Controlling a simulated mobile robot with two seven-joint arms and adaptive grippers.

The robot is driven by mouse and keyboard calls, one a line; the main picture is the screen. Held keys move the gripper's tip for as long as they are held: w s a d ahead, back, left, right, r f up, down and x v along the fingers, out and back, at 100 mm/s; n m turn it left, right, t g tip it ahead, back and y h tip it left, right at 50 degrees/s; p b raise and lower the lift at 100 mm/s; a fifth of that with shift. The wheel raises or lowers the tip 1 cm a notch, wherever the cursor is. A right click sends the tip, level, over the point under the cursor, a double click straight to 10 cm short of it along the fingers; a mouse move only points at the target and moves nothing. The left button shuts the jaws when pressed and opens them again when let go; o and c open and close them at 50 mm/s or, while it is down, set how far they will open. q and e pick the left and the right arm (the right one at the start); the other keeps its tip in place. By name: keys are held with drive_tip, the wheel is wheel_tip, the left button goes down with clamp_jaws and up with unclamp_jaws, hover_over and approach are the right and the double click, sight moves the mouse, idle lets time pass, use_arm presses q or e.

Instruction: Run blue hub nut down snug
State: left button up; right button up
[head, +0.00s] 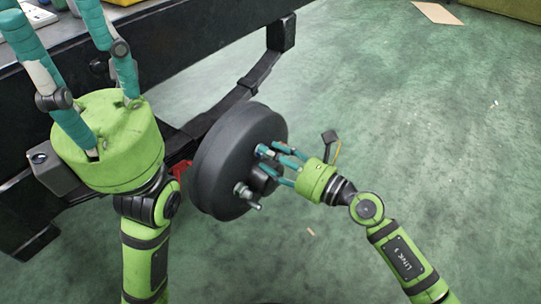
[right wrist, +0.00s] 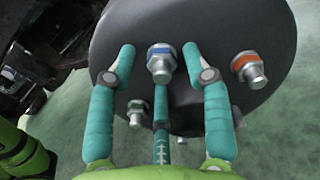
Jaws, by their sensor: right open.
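The blue hub nut (right wrist: 161,52) is a silver nut with a blue band on a stud on the dark round hub (head: 225,165). My right gripper (head: 270,163) is in front of the hub face, fingers pointing at it. In the right wrist view its two upper fingers stand on either side of the blue nut, with visible gaps, and the third is below (right wrist: 160,120). The gripper (right wrist: 160,75) is open and grips nothing. My left gripper (head: 52,20) is at the upper left, fingers spread and apparently empty, with the tips at the picture's edge.
An orange-banded nut (right wrist: 245,66) sits to the right of the blue one; another nut (right wrist: 137,108) is at lower left. The hub hangs on a black chassis frame (head: 190,45). A red part (head: 181,169) shows behind the hub. The green floor at right is mostly clear.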

drive_tip(key=shift+w+a, duration=0.3)
drive_tip(key=shift+a, duration=0.05)
clamp_jaws()
drive_tip(key=shift+r, duration=0.2)
